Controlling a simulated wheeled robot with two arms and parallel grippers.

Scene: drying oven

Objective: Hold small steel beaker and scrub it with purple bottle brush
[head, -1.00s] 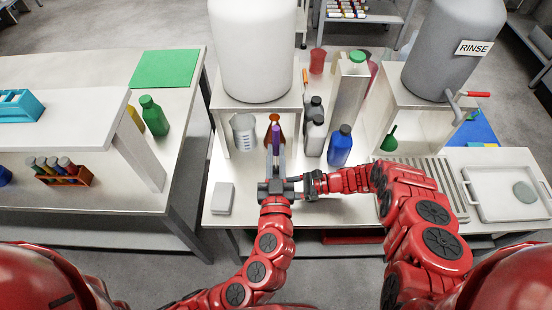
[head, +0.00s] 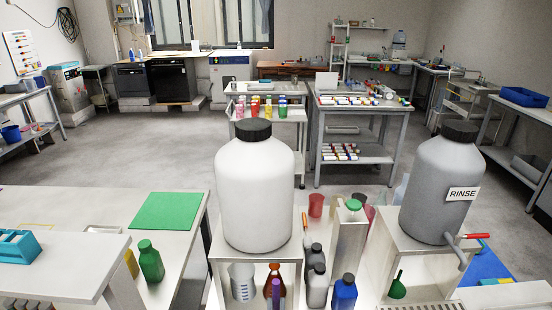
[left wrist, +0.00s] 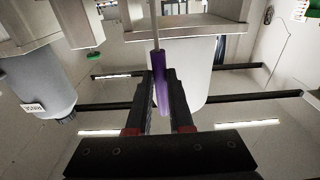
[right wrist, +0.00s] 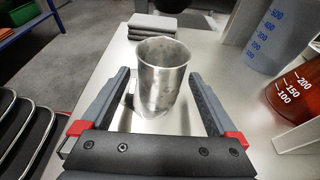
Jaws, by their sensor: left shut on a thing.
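The purple bottle brush (left wrist: 161,88) is between the fingers of my left gripper (left wrist: 160,76), which is shut on its handle; a thin pale shaft extends beyond the handle. In the head view the top of the purple handle (head: 276,291) shows at the bottom edge, while both grippers are out of that picture. The small steel beaker (right wrist: 164,85) is upright in the right wrist view, with the bench top around it. My right gripper (right wrist: 159,75) is open, one finger on each side of the beaker, with gaps visible on both sides.
A large white jug (head: 255,185), blue bottle (head: 343,294) and grey RINSE tank (head: 435,195) stand on the bench side.

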